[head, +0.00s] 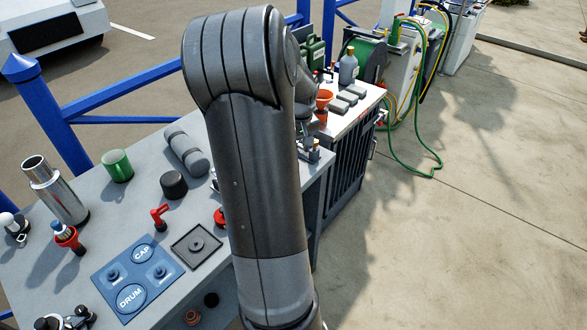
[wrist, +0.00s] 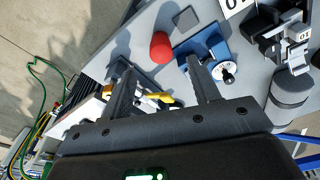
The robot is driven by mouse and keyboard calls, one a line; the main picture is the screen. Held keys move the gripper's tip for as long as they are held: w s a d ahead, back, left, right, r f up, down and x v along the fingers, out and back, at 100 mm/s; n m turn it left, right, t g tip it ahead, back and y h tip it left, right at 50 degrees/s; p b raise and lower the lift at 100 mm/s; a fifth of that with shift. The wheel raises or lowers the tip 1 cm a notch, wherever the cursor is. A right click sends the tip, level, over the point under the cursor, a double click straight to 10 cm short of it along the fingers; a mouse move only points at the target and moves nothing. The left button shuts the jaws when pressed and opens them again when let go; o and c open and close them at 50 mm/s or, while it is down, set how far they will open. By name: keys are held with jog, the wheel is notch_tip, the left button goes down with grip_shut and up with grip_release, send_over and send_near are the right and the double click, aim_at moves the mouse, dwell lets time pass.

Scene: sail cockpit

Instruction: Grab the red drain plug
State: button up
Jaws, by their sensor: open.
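A red rounded piece (wrist: 160,47), which looks like the drain plug, is on the grey bench in the wrist view. It shows beyond the fingertips of my gripper (wrist: 161,68), roughly in line with the gap between them. The fingers are apart with no object held, and the red piece is not touched as far as I can see. In the head view, a red piece (head: 219,217) shows at the left edge of my arm, partly hidden by it; I cannot tell if it is the same one. My gripper is hidden behind my arm there.
A blue fixture (wrist: 207,50) stands close right of the red piece in the wrist view. The bench also bears a red T-handle (head: 158,216), a blue CAP and DRUM board (head: 118,267), a black square tray (head: 181,255), a green mug (head: 117,166) and a steel flask (head: 56,190).

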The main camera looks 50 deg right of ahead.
jog(key=f, duration=0.4)
jog(key=w+f, duration=0.1)
jog(key=f, duration=0.2)
jog(key=shift+d+f, duration=0.1)
jog(key=shift+d, duration=0.1)
jog(key=shift+c, duration=0.4)
jog(key=c, duration=1)
